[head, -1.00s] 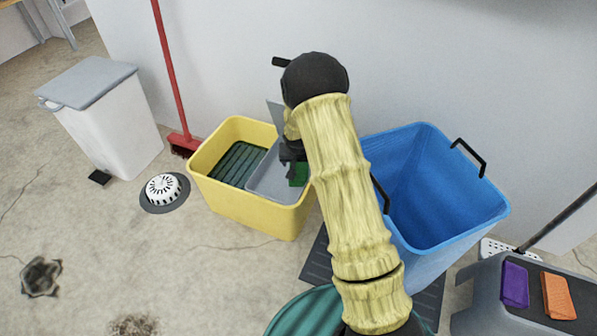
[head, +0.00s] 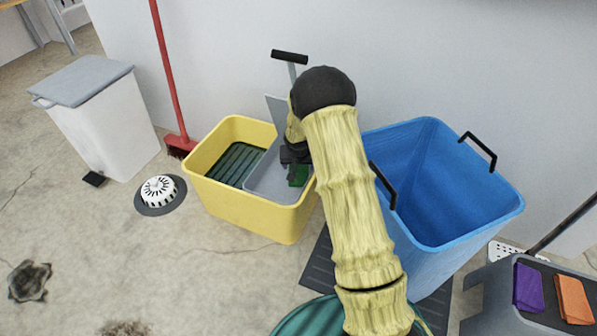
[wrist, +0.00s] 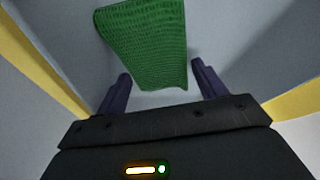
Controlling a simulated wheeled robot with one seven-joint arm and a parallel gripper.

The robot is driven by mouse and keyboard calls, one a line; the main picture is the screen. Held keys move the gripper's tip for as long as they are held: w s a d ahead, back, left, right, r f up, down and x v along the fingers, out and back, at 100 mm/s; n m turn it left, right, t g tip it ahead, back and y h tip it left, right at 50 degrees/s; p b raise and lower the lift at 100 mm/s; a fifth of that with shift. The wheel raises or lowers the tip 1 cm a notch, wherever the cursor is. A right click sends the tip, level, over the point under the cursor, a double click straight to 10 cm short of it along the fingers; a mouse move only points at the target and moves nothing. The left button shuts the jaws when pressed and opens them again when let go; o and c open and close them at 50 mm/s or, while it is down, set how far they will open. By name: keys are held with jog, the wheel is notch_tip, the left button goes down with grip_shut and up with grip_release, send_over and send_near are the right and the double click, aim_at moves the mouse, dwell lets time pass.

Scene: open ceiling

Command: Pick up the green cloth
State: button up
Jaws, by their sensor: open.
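The green cloth (wrist: 150,45) lies in the grey tray inside the yellow tub, just beyond my gripper in the wrist view. In the head view only a small part of the cloth (head: 298,175) shows, behind my gripper and arm. My gripper (wrist: 160,82) is open, with its two dark fingers apart. The cloth's near end shows between the fingertips, and I cannot tell whether they touch it. In the head view my gripper (head: 292,170) is down in the tub.
The yellow tub (head: 240,210) holds the grey tray (head: 265,181) and a dark green ribbed surface. A blue bin (head: 445,195) with black handles stands to the right. A red broom (head: 167,80) and white bin (head: 105,125) stand left. Purple (head: 528,288) and orange (head: 574,299) cloths lie at lower right.

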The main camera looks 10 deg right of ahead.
jog(key=c, duration=0.8)
jog(key=shift+c, duration=0.2)
jog(key=shift+r, duration=0.1)
jog(key=shift+r+p, duration=0.6)
jog(key=shift+p, duration=0.35)
jog(key=a+p, duration=0.1)
jog(key=a, duration=0.1)
jog(key=s+a+p, duration=0.1)
jog(key=a+p, duration=0.1)
jog(key=a, duration=0.1)
jog(key=a+p, duration=0.2)
jog(key=a, duration=0.1)
jog(key=shift+s+r, duration=0.15)
jog(key=shift+s, duration=0.05)
notch_tip(320, 180, up, 13)
jog(key=p, duration=0.7)
jog(key=shift+r, duration=0.2)
